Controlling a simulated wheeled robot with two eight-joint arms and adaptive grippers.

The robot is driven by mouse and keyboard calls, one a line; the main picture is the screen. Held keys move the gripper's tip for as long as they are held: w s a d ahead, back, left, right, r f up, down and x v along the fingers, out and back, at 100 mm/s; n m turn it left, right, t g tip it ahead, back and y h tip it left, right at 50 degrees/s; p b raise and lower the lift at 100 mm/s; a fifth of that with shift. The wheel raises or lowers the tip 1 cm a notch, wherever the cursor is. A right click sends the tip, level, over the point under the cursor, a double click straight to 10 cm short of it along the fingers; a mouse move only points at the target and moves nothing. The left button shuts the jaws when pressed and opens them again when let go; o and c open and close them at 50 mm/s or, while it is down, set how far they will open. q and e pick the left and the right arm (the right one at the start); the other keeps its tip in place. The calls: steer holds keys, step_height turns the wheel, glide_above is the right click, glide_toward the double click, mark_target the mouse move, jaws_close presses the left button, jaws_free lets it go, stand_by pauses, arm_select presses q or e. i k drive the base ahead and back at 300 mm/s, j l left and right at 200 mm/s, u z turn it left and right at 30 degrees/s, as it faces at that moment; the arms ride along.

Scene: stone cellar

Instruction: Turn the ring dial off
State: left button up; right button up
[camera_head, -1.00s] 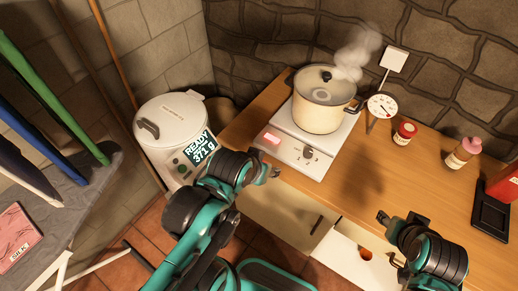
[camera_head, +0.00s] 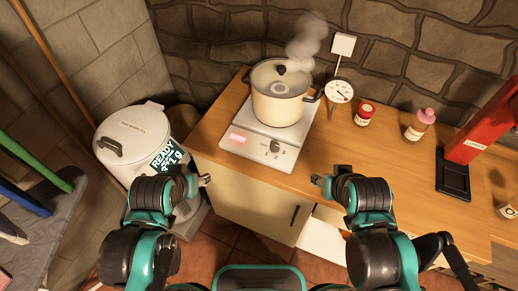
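The ring dial (camera_head: 275,147) is a dark round knob on the front face of the white hot plate (camera_head: 287,133), right of a lit red panel (camera_head: 238,138). A cream pot (camera_head: 279,106) with a lid stands on the plate and steams. My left gripper (camera_head: 206,180) is in front of the counter, left of and below the knob, apart from it. My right gripper (camera_head: 316,180) is near the counter's front edge, right of and below the knob, also apart. Both look empty; their fingers are too small to judge.
A dial thermometer (camera_head: 339,91) stands behind the pot's right side. A red-lidded jar (camera_head: 365,113), a pink-topped bottle (camera_head: 419,125) and a red device (camera_head: 481,130) are farther right. A white bin-like machine (camera_head: 134,137) stands left. A drawer (camera_head: 323,241) below is open.

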mark_target(274, 147)
steer(key=l+z, duration=0.35)
steer(key=i+l+z, duration=0.1)
steer(key=z, duration=0.2)
steer(key=l+z, duration=0.35)
steer(key=i+j, duration=0.05)
steer(key=j, duration=0.1)
